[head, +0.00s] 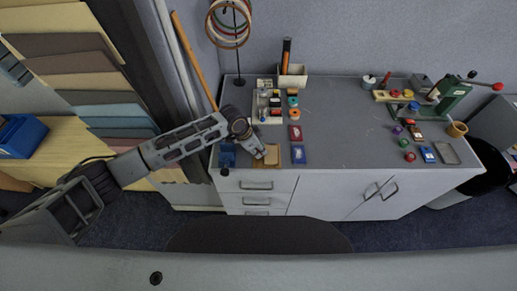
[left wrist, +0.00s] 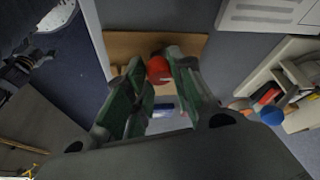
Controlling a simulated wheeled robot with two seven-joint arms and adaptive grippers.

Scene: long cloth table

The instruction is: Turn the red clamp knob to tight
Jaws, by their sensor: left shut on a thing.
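The red clamp knob (left wrist: 158,70) shows in the left wrist view between the fingertips of my left gripper (left wrist: 157,80). The fingers, greenish on their faces, are shut on it. The knob sits over a light brown wooden board (left wrist: 120,45). In the head view my left gripper (head: 260,152) points down at the front left of the grey cabinet top, over the same board (head: 270,160). There the gripper hides the knob. The angle of the knob and any tight mark cannot be made out. My right gripper is not in view.
A blue block (head: 227,155) stands left of the board, and red (head: 295,133) and blue (head: 298,155) boxes lie to its right. A white tray (head: 266,119) of small parts is behind. A green press (head: 452,96) stands far right. The cabinet's middle is clear.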

